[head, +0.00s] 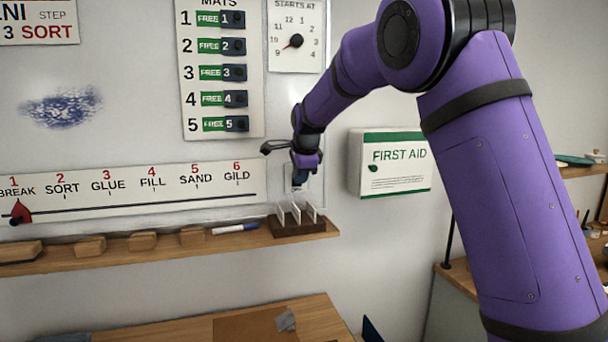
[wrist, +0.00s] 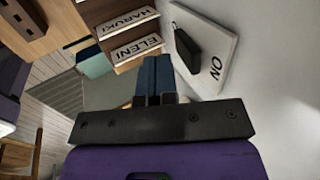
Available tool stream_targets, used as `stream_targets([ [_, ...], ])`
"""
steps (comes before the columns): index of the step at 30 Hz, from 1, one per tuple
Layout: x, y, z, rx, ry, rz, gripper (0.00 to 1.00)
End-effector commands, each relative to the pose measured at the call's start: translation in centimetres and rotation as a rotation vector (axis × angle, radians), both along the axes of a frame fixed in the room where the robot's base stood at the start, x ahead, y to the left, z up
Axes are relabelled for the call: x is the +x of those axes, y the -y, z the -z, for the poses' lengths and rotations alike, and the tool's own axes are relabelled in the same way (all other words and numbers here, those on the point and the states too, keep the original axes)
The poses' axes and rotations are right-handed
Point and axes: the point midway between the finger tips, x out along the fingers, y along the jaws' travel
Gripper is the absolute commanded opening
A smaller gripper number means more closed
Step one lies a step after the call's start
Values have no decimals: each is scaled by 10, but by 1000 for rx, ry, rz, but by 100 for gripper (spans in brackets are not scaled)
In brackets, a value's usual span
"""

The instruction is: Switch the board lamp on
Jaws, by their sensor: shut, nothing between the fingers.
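A white switch plate (wrist: 222,42) with a black switch (wrist: 187,50) and the word ON shows in the wrist view. In the head view only part of this plate shows, pale against the wall, behind my gripper (head: 299,180). My gripper also shows in the wrist view (wrist: 157,62), its blue fingers shut together and empty. The fingertips are beside the black switch, with a small gap seeming to lie between them; contact cannot be told for sure. Which way the switch is set is not clear. The lamp itself is not in view.
Below my gripper, a wooden holder (head: 291,226) with name cards stands on the ledge (head: 150,246); the cards read HARUKI (wrist: 128,22) and ELENI (wrist: 133,47). A first aid box (head: 390,162) is on the wall to the right. Wooden blocks and a marker (head: 236,228) lie along the ledge.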

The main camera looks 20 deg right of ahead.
Motion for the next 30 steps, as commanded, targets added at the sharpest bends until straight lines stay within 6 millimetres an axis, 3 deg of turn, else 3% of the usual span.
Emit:
stream_targets([
  [6,12,0,-2,0,1,0,0],
  [30,20,0,-5,-1,-1,0,0],
])
